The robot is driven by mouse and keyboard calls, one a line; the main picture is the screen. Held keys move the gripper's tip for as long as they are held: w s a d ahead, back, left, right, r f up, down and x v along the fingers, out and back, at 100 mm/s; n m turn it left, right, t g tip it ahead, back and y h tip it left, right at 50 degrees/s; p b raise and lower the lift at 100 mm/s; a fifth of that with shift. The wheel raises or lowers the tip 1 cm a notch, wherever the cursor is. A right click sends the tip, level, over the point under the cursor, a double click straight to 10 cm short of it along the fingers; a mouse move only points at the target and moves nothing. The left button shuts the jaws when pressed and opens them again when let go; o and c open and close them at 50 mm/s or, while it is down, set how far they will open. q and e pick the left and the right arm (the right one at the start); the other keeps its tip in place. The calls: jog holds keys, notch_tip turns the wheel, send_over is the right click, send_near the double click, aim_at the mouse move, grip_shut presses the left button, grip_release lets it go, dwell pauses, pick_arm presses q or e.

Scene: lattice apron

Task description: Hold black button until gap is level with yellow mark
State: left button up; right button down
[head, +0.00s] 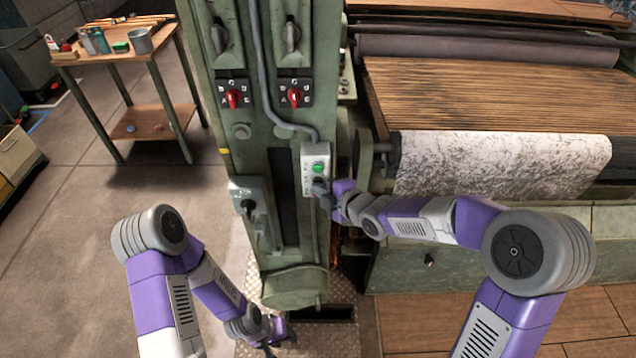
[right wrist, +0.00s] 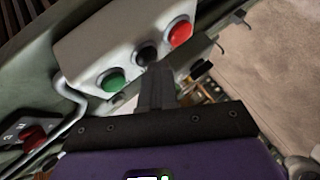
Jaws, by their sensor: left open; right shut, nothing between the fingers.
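A pale button box (head: 308,158) is fixed to the green machine column. In the right wrist view the box (right wrist: 85,50) carries a green button (right wrist: 112,80), a black button (right wrist: 147,54) and a red button (right wrist: 180,34). My right gripper (head: 320,187) is shut and empty at the box. In the right wrist view its fingertips (right wrist: 158,68) are close to the black button; I cannot tell whether they touch. A small yellow mark (head: 224,151) is on the column's left edge. I cannot identify the gap surely. My left gripper (head: 276,336) is low near the column's foot, open.
A dark vertical slot (head: 285,190) runs down the column. Red selector knobs (head: 295,96) sit above, and a lever box (head: 247,192) is at left. Rollers with patterned cloth (head: 500,162) lie right. A workbench (head: 125,52) stands back left; floor between is clear.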

jog(key=shift+s+b, duration=0.45)
jog(key=shift+s, duration=0.25)
jog(key=s+b, duration=0.3)
jog(key=s, duration=0.2)
dwell(3.2)
